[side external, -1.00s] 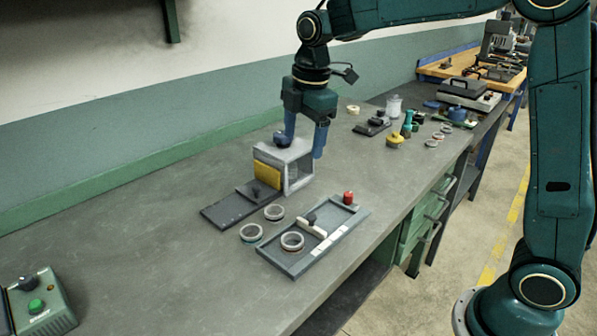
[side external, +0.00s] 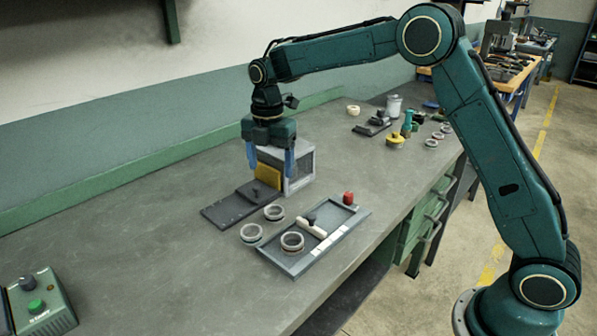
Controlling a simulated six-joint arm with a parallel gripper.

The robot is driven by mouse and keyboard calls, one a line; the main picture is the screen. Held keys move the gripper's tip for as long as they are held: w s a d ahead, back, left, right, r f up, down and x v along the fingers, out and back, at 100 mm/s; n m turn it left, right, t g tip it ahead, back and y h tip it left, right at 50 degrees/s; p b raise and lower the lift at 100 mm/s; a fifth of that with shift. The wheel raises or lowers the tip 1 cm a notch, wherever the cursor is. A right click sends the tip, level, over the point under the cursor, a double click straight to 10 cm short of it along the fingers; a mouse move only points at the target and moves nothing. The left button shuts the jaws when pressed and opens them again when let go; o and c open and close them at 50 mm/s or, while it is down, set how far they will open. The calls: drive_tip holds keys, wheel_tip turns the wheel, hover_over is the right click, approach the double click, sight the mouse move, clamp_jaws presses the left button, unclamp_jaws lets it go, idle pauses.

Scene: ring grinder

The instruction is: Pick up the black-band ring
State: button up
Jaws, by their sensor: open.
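Three pale rings are close to my side of the bench. One ring (side external: 251,241) with a greenish lower band and another ring (side external: 274,219) with a greyish band lie on the bench. A third ring (side external: 292,250), with a reddish-brown lower edge, sits in the shallow grey tray (side external: 275,258). The bands are small here, and I cannot tell surely which is black. My gripper (side external: 270,163) is open and points down, its blue fingers apart in front of the grey box machine. It is above and behind the rings, touching none, and appears empty.
The grey box machine (side external: 301,165) has a yellow plate (side external: 267,176) and a dark base (side external: 222,212) beside the rings. The tray also holds a white divider and red knob (side external: 348,198). Several other rings lie farther back. The bench's left middle is clear.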

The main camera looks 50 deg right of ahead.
hover_over(274, 205)
drive_tip(key=s+a, duration=0.2)
drive_tip(key=shift+w+f, duration=0.1)
drive_tip(key=shift+f, duration=3.9)
drive_tip(key=shift+d+f, duration=0.2)
drive_tip(key=shift+f, duration=2.4)
drive_tip(key=c, duration=1.1)
drive_tip(key=shift+r, duration=0.2)
drive_tip(key=shift+c, duration=0.2)
wheel_tip(274, 205, up, 20)
drive_tip(key=shift+f, duration=0.15)
